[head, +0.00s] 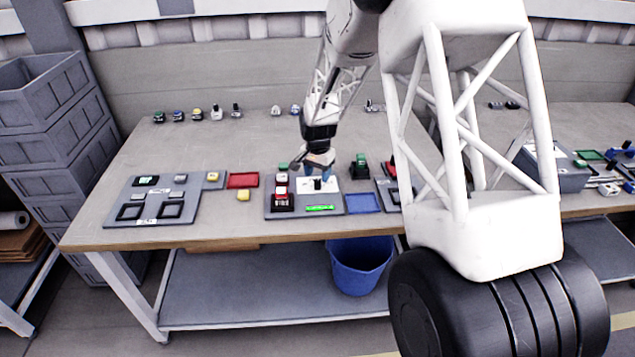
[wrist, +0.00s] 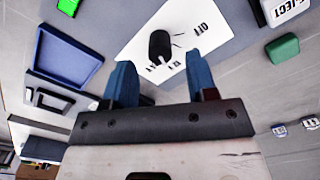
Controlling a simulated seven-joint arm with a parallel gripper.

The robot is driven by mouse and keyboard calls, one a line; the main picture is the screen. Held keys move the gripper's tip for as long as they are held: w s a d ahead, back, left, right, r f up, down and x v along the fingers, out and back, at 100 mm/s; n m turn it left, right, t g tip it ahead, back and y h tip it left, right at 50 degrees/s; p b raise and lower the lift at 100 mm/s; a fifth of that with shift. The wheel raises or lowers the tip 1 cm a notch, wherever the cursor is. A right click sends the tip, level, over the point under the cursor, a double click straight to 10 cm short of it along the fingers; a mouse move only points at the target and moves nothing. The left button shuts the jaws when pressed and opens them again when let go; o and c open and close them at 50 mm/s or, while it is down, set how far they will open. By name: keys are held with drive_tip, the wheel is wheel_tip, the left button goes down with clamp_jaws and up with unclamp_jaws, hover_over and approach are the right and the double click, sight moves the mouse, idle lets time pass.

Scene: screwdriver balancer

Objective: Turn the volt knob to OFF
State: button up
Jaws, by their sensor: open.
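The volt knob (wrist: 159,44) is black and stands on a white plate (wrist: 135,50) in the wrist view. The OFF label (wrist: 201,28) is printed to the knob's right, with other small markings below the knob. I cannot tell which marking the knob points at. In the head view the knob (head: 317,184) shows small and dark on the white plate. My gripper (wrist: 161,63) is open, with its two blue fingers apart on either side of the knob's near side in the picture. It holds nothing. In the head view my gripper (head: 313,172) is over the plate.
A blue tray (wrist: 66,56) lies left of the plate, with a bright green display (wrist: 69,5) above it. A green block (wrist: 283,48) and a REJECT label (wrist: 287,10) are to the right. A red tray (head: 242,180) and a yellow block (head: 243,195) lie further left on the table.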

sight(318, 181)
drive_tip(key=shift+f, duration=1.9)
drive_tip(key=shift+c, duration=0.3)
drive_tip(key=c, duration=0.9)
drive_tip(key=shift+o, duration=0.2)
